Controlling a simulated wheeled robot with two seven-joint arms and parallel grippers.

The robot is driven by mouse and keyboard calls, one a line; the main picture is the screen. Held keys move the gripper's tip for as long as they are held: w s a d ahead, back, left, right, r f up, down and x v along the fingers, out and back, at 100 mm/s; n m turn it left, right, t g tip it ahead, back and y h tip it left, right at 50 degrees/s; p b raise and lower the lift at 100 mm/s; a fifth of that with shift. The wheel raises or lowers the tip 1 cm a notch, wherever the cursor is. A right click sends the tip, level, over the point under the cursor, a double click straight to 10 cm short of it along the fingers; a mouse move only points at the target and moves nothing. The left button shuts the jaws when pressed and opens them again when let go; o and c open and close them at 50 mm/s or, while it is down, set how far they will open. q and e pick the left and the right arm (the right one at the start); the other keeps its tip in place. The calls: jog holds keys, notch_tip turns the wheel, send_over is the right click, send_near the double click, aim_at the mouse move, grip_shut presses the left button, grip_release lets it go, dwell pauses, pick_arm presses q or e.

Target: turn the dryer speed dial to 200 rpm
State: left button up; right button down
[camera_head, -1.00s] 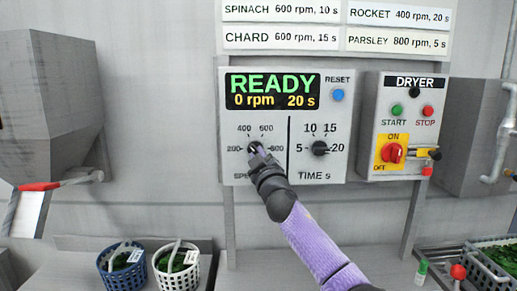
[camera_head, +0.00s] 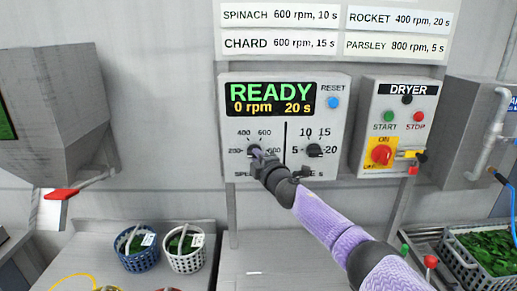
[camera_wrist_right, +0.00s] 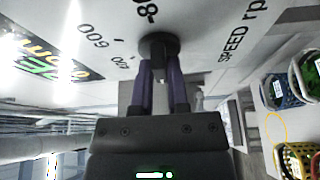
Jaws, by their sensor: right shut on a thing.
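The speed dial (camera_head: 254,150) is a small black knob at the lower left of the control panel (camera_head: 300,175), with 200, 400, 600 and 800 marks around it. My right gripper (camera_head: 259,157) is shut on the dial and partly covers it and the SPEED label. The right wrist view shows the dial (camera_wrist_right: 158,46) between the two purple fingers (camera_wrist_right: 162,75). Where the dial's pointer stands is hard to tell. The display (camera_head: 271,95) reads READY, 0 rpm, 20 s. My left gripper is not in view.
The time dial (camera_head: 314,150) sits close to the right of my gripper. A blue reset button (camera_head: 333,103) is above it. The dryer box (camera_head: 397,125) with start, stop and a red switch stands further right. Two baskets of greens, one blue (camera_head: 137,254), one white (camera_head: 184,254), stand below.

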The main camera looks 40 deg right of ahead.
jog(key=shift+n+p, duration=0.35)
jog(key=shift+n, duration=0.05)
jog(key=c, duration=0.6)
grip_release()
jog(key=v, duration=1)
jog(key=shift+r+p, duration=0.15)
jog(key=shift+p, duration=0.2)
